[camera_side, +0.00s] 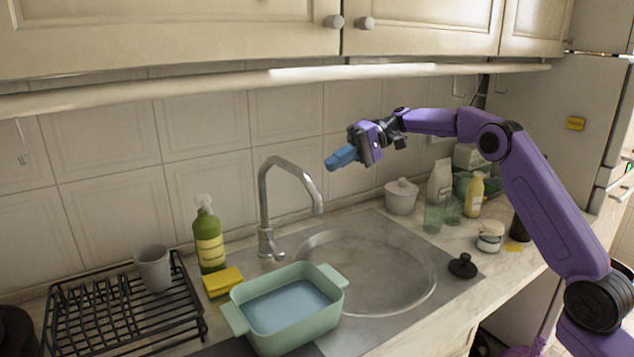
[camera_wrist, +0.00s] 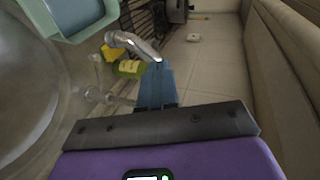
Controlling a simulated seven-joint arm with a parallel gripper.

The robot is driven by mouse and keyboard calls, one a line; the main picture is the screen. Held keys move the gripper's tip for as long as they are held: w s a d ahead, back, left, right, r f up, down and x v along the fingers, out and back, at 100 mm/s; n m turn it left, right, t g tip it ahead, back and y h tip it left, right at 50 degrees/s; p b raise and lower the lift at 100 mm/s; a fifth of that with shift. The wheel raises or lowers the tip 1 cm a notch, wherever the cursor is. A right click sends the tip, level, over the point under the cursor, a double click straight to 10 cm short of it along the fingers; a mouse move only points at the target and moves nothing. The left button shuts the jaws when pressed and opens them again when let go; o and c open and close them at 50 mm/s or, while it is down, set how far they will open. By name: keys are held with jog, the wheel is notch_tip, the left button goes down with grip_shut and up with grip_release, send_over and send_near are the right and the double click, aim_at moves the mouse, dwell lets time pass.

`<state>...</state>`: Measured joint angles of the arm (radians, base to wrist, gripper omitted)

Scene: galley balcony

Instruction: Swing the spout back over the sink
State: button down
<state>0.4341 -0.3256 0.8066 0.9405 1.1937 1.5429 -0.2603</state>
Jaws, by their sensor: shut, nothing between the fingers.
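The chrome spout (camera_side: 290,172) rises from its base behind the sink, arches over and points to the right and toward the front in the side view. Its end hangs near the left rear rim of the round sink basin (camera_side: 400,286); I cannot tell exactly what is below it. My gripper (camera_side: 329,165) has its blue fingers shut and empty, held in the air to the right of the spout and a little above its end. In the wrist view, the fingertips (camera_wrist: 157,66) appear right beside the spout (camera_wrist: 135,45); contact cannot be told.
A green tub (camera_side: 293,335) stands at the basin's left edge. A green soap bottle (camera_side: 209,250), a yellow sponge (camera_side: 222,281) and a black dish rack (camera_side: 75,320) are left of the faucet. Jars and bottles, with a white pot (camera_side: 401,199), line the right rear. Cupboards (camera_side: 180,30) hang above.

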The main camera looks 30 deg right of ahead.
jog(key=s+a+f+n+g+h, duration=0.1)
jog(key=s+a+h, duration=0.1)
jog(key=s+a, duration=0.35)
jog(key=s+a+f+n+g+h, duration=0.1)
jog(key=s+a+h, duration=0.1)
jog(key=s, duration=0.6)
jog(key=s+a+f+n+g+h, duration=0.1)
jog(key=s+a+h, duration=0.15)
jog(key=s, duration=0.35)
jog(key=s+d+f+n+t+h, duration=0.1)
jog(key=s+d+f+n+h, duration=0.2)
jog(key=s, duration=0.7)
jog(key=s+d+f+n+t+h, duration=0.1)
jog(key=s+d+f+n+h, duration=0.25)
jog(key=s, duration=0.65)
jog(key=w+a+r+m+t+h, duration=0.25)
jog(key=w+a+r, duration=0.2)
jog(key=w, duration=0.55)
jog(key=w+a+r+m+t+h, duration=0.1)
jog(key=w+a+r+m, duration=0.3)
jog(key=w, duration=0.6)
jog(key=w+a+r+m+t+h, duration=0.15)
jog(key=w+a+r, duration=0.35)
jog(key=w, duration=0.6)
jog(key=w+d+f, duration=0.5)
jog(key=d+f, duration=0.2)
jog(key=f, duration=0.1)
jog(key=shift+w+d+t, duration=0.2)
jog(key=shift+w+t, duration=0.15)
jog(key=shift+t, duration=0.05)
